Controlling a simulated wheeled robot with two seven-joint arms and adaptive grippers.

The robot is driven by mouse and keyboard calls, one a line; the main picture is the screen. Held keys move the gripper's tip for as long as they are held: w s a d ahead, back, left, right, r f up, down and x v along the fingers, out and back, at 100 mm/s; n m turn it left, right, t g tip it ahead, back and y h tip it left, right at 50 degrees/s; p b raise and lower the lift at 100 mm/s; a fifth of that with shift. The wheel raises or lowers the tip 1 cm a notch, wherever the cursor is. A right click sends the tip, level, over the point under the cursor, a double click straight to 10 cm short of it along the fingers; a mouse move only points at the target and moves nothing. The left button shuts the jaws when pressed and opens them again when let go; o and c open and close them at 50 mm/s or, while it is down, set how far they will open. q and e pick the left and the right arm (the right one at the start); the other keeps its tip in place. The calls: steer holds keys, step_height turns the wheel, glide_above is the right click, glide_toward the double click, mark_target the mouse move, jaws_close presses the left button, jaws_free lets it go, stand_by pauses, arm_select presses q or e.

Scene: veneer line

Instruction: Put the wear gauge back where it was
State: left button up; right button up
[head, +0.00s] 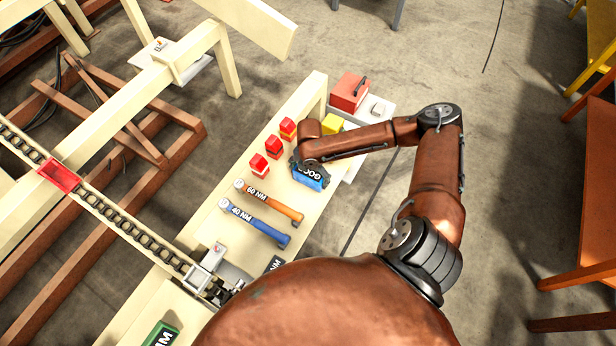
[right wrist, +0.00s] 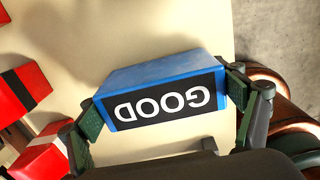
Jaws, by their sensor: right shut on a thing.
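A blue block with a black face lettered GOOD (head: 309,178) is the likely wear gauge, though no label names it so. It is over the cream bench (head: 215,225), right of the red blocks. My right gripper (head: 303,165) is shut on it. In the right wrist view the fingers (right wrist: 165,106) grip the block (right wrist: 150,75) at its two ends, with the lettering upside down. I cannot tell whether its underside touches the bench. My left gripper is not in view.
Several red blocks (head: 273,146) stand close left of the held block. An orange 60 NM wrench (head: 285,208) and a blue 40 NM wrench (head: 265,228) lie nearer. A yellow block (head: 332,124) and red toolbox (head: 346,93) are beyond. A chain (head: 120,229) runs along the left.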

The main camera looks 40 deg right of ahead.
mark_target(309, 173)
steer(key=shift+f, duration=0.1)
steer(key=o, duration=1.4)
steer(key=shift+o, duration=0.2)
step_height(309, 173, up, 12)
steer(key=p, duration=0.3)
steer(key=shift+p, duration=0.4)
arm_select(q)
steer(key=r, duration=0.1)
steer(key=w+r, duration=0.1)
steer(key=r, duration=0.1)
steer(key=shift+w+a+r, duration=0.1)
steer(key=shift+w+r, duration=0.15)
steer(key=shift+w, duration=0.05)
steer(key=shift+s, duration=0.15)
arm_select(e)
steer(key=shift+a, duration=0.1)
